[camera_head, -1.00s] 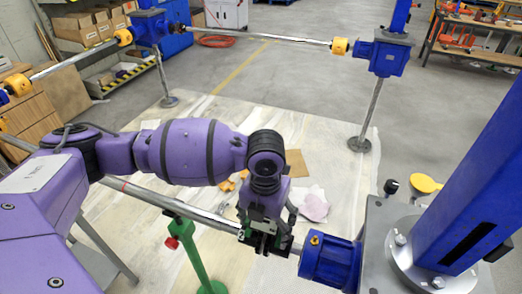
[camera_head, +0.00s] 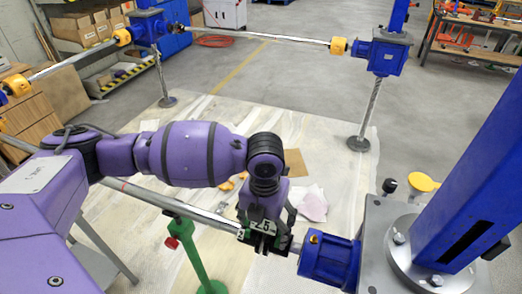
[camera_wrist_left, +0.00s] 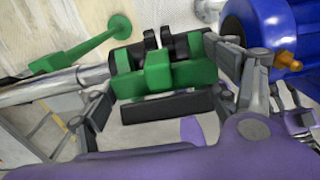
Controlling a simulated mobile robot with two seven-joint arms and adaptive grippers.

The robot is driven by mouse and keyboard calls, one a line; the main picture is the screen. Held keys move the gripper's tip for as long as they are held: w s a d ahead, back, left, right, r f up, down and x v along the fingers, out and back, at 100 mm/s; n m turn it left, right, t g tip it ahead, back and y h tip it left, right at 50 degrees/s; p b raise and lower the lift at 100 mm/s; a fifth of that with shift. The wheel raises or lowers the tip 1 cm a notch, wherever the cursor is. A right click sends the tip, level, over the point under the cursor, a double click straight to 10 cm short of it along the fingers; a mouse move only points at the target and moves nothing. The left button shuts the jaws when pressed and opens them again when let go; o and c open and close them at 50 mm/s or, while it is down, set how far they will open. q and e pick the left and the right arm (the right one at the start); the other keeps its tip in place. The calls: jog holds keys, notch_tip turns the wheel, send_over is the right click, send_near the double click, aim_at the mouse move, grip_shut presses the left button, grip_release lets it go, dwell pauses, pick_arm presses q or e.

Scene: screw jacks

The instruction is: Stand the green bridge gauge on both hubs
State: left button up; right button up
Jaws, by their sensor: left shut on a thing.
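The green bridge gauge (camera_wrist_left: 158,75) is held in my left gripper (camera_wrist_left: 165,105), whose fingers stand on either side of it. In the head view, the gripper (camera_head: 264,235) points down over the shaft line, and only small green parts of the gauge show. Black hubs (camera_wrist_left: 190,45) show just behind the gauge in the left wrist view, at the end of the steel shaft (camera_wrist_left: 95,75). The gauge partly covers them. I cannot tell whether its feet touch both hubs.
A blue gear unit (camera_head: 328,260) with an orange plug stands right of the hubs, close to the gripper. A green stand (camera_head: 195,258) with a red knob is under the shaft to the left. A blue column (camera_head: 470,190) rises at the right.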

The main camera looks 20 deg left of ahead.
pick_arm(q)
jog(key=shift+f, duration=0.15)
jog(key=o, duration=1.4)
jog(key=shift+c, duration=0.2)
jog(key=shift+o, duration=0.8)
pick_arm(e)
jog(key=shift+s+f, duration=0.1)
jog(key=shift+s, duration=0.2)
jog(key=shift+s, duration=0.1)
pick_arm(q)
jog(key=shift+r, duration=0.2)
notch_tip(320, 180, up, 12)
jog(key=shift+f, duration=0.2)
